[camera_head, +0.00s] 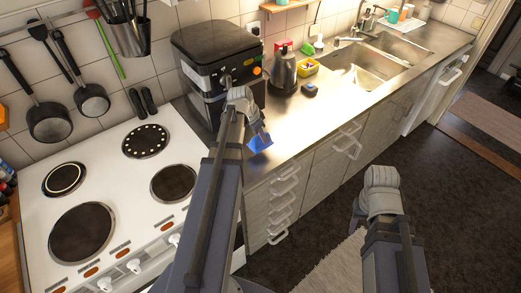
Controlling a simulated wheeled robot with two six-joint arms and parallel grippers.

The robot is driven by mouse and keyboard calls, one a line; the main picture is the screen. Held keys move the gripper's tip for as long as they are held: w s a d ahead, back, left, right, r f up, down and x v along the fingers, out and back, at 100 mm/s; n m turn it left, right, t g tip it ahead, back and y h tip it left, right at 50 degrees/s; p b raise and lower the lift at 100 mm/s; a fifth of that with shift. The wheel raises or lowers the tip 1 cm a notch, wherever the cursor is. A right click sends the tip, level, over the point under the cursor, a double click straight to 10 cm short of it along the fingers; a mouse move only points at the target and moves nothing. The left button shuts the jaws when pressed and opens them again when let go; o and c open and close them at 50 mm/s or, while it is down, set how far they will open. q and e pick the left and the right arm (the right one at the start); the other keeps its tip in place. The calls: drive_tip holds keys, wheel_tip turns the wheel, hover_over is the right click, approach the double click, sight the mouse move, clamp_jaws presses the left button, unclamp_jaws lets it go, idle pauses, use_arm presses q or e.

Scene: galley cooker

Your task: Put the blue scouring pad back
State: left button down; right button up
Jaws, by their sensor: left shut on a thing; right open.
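The blue scouring pad (261,143) is in the jaws of my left gripper (261,134), at the front edge of the steel counter beside the cooker. My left gripper is shut on it and partly covers it. I cannot tell whether the pad touches the counter. My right gripper (357,214) is open and empty, low over the floor in front of the cabinets. Its fingers are mostly hidden behind its wrist.
A black appliance (216,50) stands left of the pad. A kettle (283,72), a yellow tub (307,66) and a small dark blue item (309,89) stand farther back. The sink (358,75) is to the right. Bare counter (300,118) lies between.

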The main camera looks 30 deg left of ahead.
sight(261, 143)
use_arm(q)
drive_tip(key=shift+f, duration=0.15)
wheel_tip(261, 143, down, 4)
drive_tip(key=b, duration=0.3)
drive_tip(key=shift+b, duration=0.4)
drive_tip(key=c, duration=1.1)
unclamp_jaws()
drive_tip(key=o, duration=0.5)
